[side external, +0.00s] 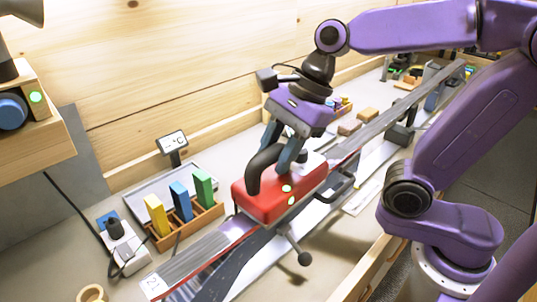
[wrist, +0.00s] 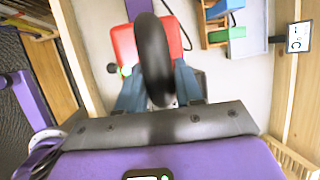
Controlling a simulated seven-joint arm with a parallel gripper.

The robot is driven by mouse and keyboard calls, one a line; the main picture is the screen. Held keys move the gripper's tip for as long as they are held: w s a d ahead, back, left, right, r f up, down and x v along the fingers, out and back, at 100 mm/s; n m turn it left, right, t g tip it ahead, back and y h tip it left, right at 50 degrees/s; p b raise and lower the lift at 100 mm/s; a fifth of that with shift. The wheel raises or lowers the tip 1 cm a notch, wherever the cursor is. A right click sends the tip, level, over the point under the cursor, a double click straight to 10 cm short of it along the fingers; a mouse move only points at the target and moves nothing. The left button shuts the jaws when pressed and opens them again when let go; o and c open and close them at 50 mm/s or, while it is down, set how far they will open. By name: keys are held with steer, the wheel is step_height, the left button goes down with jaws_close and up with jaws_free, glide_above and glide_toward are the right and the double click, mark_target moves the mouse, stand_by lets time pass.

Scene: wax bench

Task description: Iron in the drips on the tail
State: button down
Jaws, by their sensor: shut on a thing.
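My gripper (side external: 281,150) is above the iron, shut on the handle. In the wrist view the handle (wrist: 152,50) runs between the fingers of my gripper (wrist: 158,88), with the red body (wrist: 124,45) beyond. The ski's near end carries a small white label (side external: 153,284). I cannot make out any wax drips; the iron hides part of the ski.
A wooden rack (side external: 187,230) with yellow, blue and green wax blocks stands left of the ski. Behind it is a °C display (side external: 172,142). A power strip (side external: 122,246) with cables lies further left. A black clamp lever (side external: 298,247) sticks out on the ski's right.

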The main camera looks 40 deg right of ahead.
steer(key=shift+d, duration=8.9)
steer(key=a+r, duration=0.3)
steer(key=r, duration=0.5)
steer(key=shift+a, duration=0.35)
steer(key=shift+r, duration=0.1)
